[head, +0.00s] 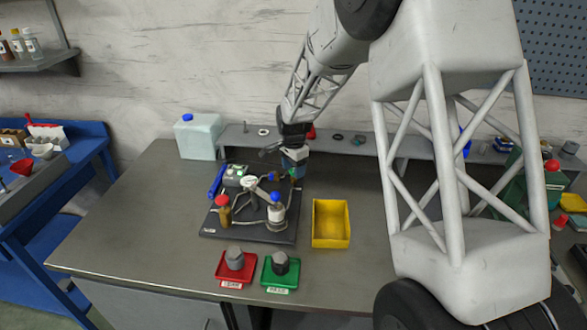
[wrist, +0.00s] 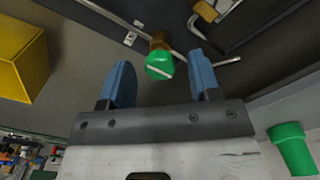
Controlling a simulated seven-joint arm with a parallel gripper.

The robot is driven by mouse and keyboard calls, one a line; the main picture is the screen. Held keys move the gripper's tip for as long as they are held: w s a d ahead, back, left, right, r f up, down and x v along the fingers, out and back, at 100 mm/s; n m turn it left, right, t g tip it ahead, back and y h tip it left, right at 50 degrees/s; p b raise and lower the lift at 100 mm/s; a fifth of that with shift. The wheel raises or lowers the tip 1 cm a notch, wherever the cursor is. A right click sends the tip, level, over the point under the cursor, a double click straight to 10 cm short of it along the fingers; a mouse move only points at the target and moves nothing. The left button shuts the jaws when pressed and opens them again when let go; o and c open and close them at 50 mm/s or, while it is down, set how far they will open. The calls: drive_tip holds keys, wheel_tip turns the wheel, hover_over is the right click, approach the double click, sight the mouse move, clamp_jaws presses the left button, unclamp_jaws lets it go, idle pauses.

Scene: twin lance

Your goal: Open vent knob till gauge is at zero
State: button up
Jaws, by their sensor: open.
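A dark base plate (head: 250,236) on the bench carries pipework with a red knob (head: 222,201), a blue knob (head: 275,197) and a small white round face (head: 249,181) that looks like the gauge. Its reading is too small to tell. My gripper (head: 294,163) is over the plate's back right corner, pointing down. In the wrist view its two blue fingers are open, and a green knob (wrist: 160,66) with a white stripe on a brass stem shows between and beyond the fingertips. I cannot tell whether they touch it. In the head view my gripper hides this knob.
A yellow bin (head: 331,242) stands right of the plate. A red tray (head: 236,278) and a green tray (head: 280,283), each with a dark knob-like piece, sit at the front. A grey raised shelf (head: 350,148) runs behind. A pale jug (head: 199,136) stands at back left.

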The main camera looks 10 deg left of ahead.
drive_tip(key=shift+f, duration=0.1)
drive_tip(key=c, duration=0.9)
drive_tip(key=shift+n, duration=0.3)
drive_tip(key=n, duration=0.8)
drive_tip(key=shift+n, duration=0.4)
drive_tip(key=n, duration=0.8)
drive_tip(key=shift+n, duration=0.3)
